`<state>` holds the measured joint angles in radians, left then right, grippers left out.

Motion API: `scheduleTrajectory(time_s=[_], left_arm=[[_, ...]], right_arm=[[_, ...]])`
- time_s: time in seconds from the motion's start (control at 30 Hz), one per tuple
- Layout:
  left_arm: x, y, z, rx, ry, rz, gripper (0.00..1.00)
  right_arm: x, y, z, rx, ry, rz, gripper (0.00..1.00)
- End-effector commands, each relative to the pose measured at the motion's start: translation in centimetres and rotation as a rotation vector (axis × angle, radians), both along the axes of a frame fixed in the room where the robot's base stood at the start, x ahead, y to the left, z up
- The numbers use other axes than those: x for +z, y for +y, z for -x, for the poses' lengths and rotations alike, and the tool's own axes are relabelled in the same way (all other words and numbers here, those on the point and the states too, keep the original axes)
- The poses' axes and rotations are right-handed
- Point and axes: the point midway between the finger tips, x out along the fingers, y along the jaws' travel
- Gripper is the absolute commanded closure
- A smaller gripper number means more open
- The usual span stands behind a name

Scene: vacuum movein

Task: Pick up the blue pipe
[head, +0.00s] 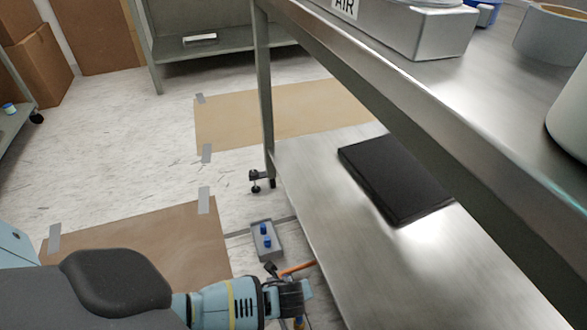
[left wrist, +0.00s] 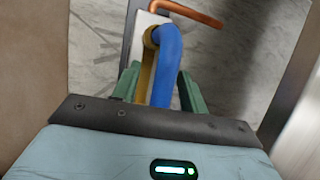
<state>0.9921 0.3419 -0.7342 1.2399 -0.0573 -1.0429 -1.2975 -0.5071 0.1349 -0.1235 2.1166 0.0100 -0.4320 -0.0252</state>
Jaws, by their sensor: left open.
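The blue pipe (left wrist: 168,62) shows in the left wrist view, with a bend at its upper end. It runs down between the two green fingers of my left gripper (left wrist: 157,75). A yellow-brown pipe (left wrist: 146,78) lies along its left side, also between the fingers. The fingers are open and stand apart, one on each side of the two pipes; the lower parts of the pipes are hidden behind the gripper body. In the head view my left gripper (head: 296,292) is low beside the lower shelf, and it mostly hides the pipes. My right gripper is not in view.
An orange copper pipe (head: 297,268) is just beyond the gripper and also shows in the left wrist view (left wrist: 190,12). A grey tray (head: 256,250) with small blue items lies on the floor. The metal lower shelf (head: 310,185), holding a black slab (head: 392,175), is close on the right.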

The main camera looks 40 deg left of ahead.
Motion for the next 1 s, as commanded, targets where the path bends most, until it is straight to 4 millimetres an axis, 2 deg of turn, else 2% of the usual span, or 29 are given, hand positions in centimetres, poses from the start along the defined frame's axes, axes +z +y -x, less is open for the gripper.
scheduleTrajectory(time_s=[0.17,0.4,0.5,0.8,1.0], left_arm=[[0.1,0.0,-0.1,0.0,-0.002,0.001,0.58],[0.1,-0.1,0.0,0.0,-0.002,0.001,0.89],[0.1,-0.1,0.0,0.0,-0.002,0.001,1.0],[0.3,-0.1,-0.1,0.0,-0.002,0.001,1.0],[1.4,-0.1,-0.1,0.0,-0.004,0.001,1.0]], right_arm=[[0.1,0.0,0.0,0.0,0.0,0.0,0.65],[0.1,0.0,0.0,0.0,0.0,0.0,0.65],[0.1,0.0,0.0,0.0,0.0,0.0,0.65],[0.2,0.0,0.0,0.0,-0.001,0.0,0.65],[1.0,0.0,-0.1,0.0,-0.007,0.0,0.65]])
